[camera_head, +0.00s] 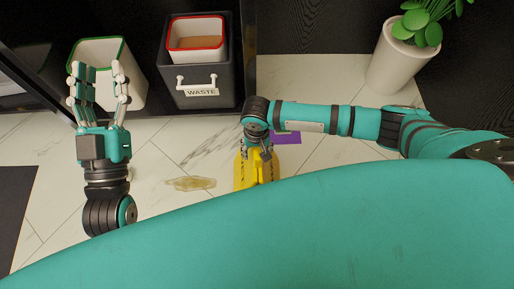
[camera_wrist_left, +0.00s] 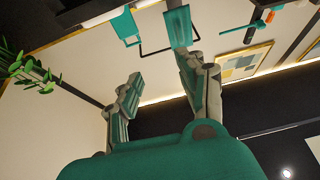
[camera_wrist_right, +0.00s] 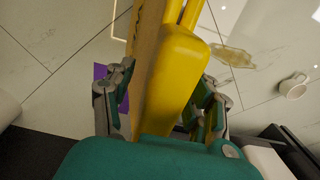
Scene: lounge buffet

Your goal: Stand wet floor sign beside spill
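The yellow wet floor sign (camera_head: 257,170) is below my right gripper (camera_head: 262,152) in the head view, partly hidden by my own body. In the right wrist view the sign (camera_wrist_right: 170,85) runs between the two fingers of my right gripper (camera_wrist_right: 165,90), which close on it from both sides. The spill (camera_head: 191,183) is a yellowish puddle on the floor to the left of the sign, apart from it. It also shows in the right wrist view (camera_wrist_right: 232,56). My left gripper (camera_head: 99,84) is open and empty, fingers spread, raised at the left.
A dark waste bin (camera_head: 198,91) and a green-rimmed white bin (camera_head: 128,82) stand at the back. A potted plant (camera_head: 394,62) stands back right. A purple item (camera_head: 288,138) lies by the sign.

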